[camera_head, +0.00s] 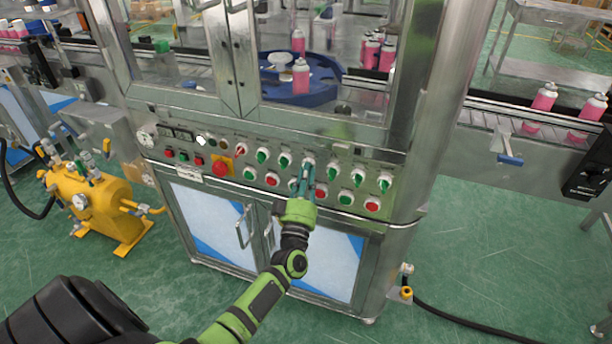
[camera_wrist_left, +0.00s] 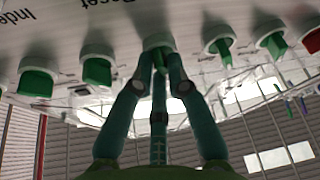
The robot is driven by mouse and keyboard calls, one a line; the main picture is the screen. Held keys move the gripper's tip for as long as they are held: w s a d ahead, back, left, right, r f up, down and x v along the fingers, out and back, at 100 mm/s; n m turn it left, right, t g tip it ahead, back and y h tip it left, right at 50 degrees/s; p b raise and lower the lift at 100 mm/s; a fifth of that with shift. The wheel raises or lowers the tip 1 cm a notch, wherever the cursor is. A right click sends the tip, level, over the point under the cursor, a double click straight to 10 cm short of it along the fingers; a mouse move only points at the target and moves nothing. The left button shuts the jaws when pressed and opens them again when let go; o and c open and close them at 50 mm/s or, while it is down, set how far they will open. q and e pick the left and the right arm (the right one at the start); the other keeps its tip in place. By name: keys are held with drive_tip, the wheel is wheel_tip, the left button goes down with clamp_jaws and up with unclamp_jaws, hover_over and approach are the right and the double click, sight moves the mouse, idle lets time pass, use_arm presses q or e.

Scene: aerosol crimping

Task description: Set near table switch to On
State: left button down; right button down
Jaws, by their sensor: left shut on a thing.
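The steel control panel (camera_head: 225,147) of the machine carries a row of rotary switches with white collars. My left gripper (camera_head: 306,173) reaches up to this row and is shut on one green switch knob (camera_wrist_left: 159,57). The white collar (camera_head: 308,162) of that switch shows just above the fingers. In the left wrist view the fingertips (camera_wrist_left: 159,72) close on both sides of the knob. The gripped switch's label and exact setting cannot be read. Neighbouring green switches (camera_head: 333,169) (camera_wrist_left: 222,47) stand close on both sides. My right gripper is not in view.
Below the row are round green and red push-buttons (camera_head: 272,179) and a red emergency stop (camera_head: 221,168). Glass doors above enclose a blue round table (camera_head: 318,94) with pink cans. A yellow tank (camera_head: 92,208) stands left. The green floor in front is clear.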

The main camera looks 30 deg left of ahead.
use_arm(q)
drive_tip(key=shift+s+a+f+m+t+h+p, duration=0.1)
drive_tip(key=shift+m+t+h+p, duration=0.15)
drive_tip(key=shift+m+h, duration=1.75)
drive_tip(key=shift+w+a+f+m+t+h+p, duration=0.1)
drive_tip(key=shift+a+m+t+h+p, duration=0.35)
drive_tip(key=shift+m, duration=2.8)
drive_tip(key=shift+s+d+f+m+t+h+b, duration=0.1)
drive_tip(key=shift+d+m+h, duration=0.1)
drive_tip(key=shift+m+h, duration=1.85)
drive_tip(key=shift+m+y, duration=0.4)
drive_tip(key=shift+m, duration=0.5)
drive_tip(key=c, duration=1.2)
unclamp_jaws()
drive_tip(key=shift+r, duration=0.1)
